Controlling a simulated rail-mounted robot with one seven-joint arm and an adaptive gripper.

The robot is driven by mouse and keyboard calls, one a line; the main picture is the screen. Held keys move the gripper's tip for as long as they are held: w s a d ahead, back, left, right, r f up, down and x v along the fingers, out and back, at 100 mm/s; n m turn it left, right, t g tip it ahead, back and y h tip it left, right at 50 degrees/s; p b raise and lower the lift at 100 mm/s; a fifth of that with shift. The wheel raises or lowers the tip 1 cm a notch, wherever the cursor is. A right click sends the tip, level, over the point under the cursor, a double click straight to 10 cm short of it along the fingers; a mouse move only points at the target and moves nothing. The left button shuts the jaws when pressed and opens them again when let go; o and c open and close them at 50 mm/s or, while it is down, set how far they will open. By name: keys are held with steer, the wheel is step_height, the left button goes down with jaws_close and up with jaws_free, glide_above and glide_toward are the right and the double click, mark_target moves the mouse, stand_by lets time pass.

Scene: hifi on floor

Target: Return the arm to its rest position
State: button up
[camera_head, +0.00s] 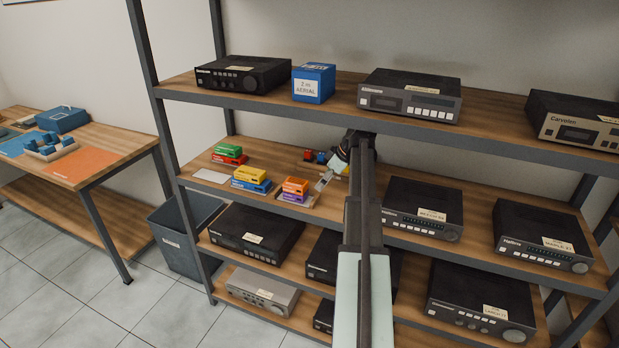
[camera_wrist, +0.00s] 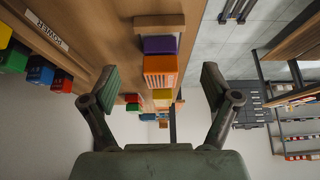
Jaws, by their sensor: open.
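My arm reaches up the middle of the head view to the middle shelf of the rack. My gripper (camera_head: 330,178) is at that shelf, just right of the stacked small boxes. In the wrist view my gripper (camera_wrist: 158,90) shows two dark green fingers spread wide apart with nothing between them. An orange box (camera_head: 296,186) sits on a purple box (camera_head: 293,197) near my gripper. In the wrist view the orange box (camera_wrist: 160,70) and purple box (camera_wrist: 159,45) lie beyond the fingertips, apart from them.
Yellow-on-blue (camera_head: 250,175) and green-on-red (camera_head: 229,151) stacks stand farther left on the middle shelf (camera_head: 270,152). Black devices (camera_head: 423,205) stand right of my arm. The upper shelf (camera_head: 340,100) runs above it. A bin (camera_head: 180,240) and a workbench (camera_head: 100,160) stand left.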

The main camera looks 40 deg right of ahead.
steer(key=s, duration=0.1)
steer(key=s+d, duration=0.1)
steer(key=s, duration=0.1)
steer(key=shift+s+d, duration=0.1)
steer(key=shift+d, duration=0.15)
